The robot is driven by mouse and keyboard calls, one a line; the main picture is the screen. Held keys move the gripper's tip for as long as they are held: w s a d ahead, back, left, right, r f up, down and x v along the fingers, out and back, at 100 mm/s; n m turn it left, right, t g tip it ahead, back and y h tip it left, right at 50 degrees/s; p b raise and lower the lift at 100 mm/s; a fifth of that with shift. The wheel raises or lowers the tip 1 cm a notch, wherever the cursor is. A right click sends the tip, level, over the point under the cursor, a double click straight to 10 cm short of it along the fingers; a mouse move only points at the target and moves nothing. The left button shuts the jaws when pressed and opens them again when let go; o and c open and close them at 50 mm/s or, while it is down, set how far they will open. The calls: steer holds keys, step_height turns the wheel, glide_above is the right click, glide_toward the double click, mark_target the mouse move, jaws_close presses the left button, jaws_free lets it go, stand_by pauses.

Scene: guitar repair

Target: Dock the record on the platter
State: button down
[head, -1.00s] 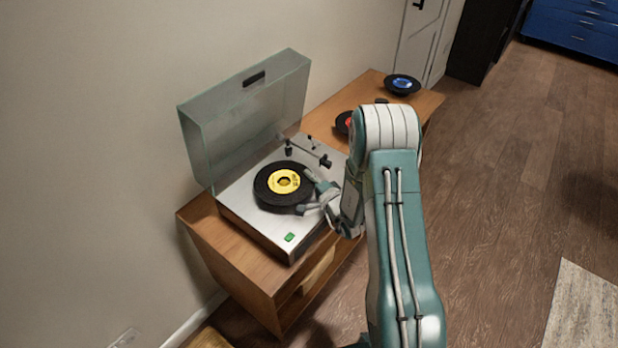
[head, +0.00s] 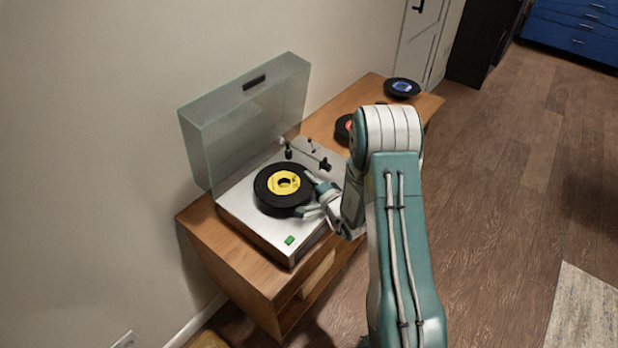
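A black record with a yellow label (head: 284,182) lies flat over the platter of the silver turntable (head: 236,214). The platter is hidden beneath it, so I cannot tell whether the record is fully seated. My gripper (head: 305,192) is at the record's right edge. Its two fingers are spread apart, one at the far right edge and one at the near right edge. They are very close to the rim; contact is not clear. The tonearm (head: 313,156) is behind the record, toward the back right of the deck.
The clear lid (head: 245,120) stands open behind the deck. A record with a red label (head: 345,127), partly hidden by my arm, and one with a blue label (head: 402,87) lie on the wooden cabinet (head: 345,93). Open floor is at right.

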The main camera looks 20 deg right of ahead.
steer(key=shift+f, duration=0.85)
steer(key=c, duration=1.1)
jaws_free()
steer(key=v, duration=1.1)
